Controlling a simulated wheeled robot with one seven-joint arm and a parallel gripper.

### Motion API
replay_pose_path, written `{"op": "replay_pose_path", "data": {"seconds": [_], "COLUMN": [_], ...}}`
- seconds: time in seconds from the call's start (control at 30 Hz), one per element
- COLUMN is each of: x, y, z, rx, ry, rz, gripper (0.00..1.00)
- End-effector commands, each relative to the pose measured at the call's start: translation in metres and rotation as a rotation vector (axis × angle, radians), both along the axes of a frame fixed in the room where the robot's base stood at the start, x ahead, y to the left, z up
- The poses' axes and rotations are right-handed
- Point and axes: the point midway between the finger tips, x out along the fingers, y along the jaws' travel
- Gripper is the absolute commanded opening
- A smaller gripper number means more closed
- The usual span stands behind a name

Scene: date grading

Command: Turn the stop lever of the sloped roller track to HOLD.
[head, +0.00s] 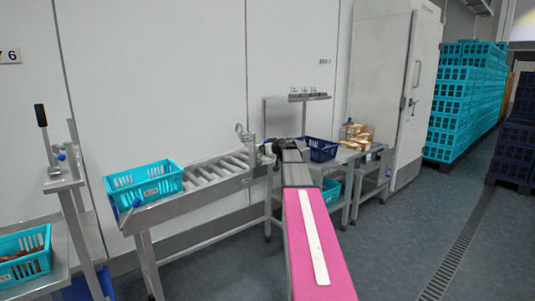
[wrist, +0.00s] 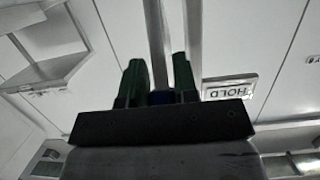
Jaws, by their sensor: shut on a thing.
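The sloped roller track (head: 203,182) stands against the white wall in the head view, left of my arm. My gripper (head: 268,148) is at its upper right end.
A turquoise crate (head: 144,185) sits on the track's lower left end. A navy crate (head: 320,150) and cardboard boxes (head: 356,131) stand on tables beyond my gripper. Stacked turquoise crates (head: 465,95) fill the back right. The floor (head: 410,225) on the right is clear.

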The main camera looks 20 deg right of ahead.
Motion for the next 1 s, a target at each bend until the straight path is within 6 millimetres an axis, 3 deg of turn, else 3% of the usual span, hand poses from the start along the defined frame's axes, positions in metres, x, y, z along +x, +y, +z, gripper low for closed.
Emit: {"op": "replay_pose_path", "data": {"seconds": [0.5,1.0], "x": [0.034,0.039], "y": [0.011,0.014], "z": [0.015,0.015], "rx": [-0.108,-0.134], "ry": [0.297,0.377], "rz": [0.000,-0.001], "gripper": [0.00,0.00]}}
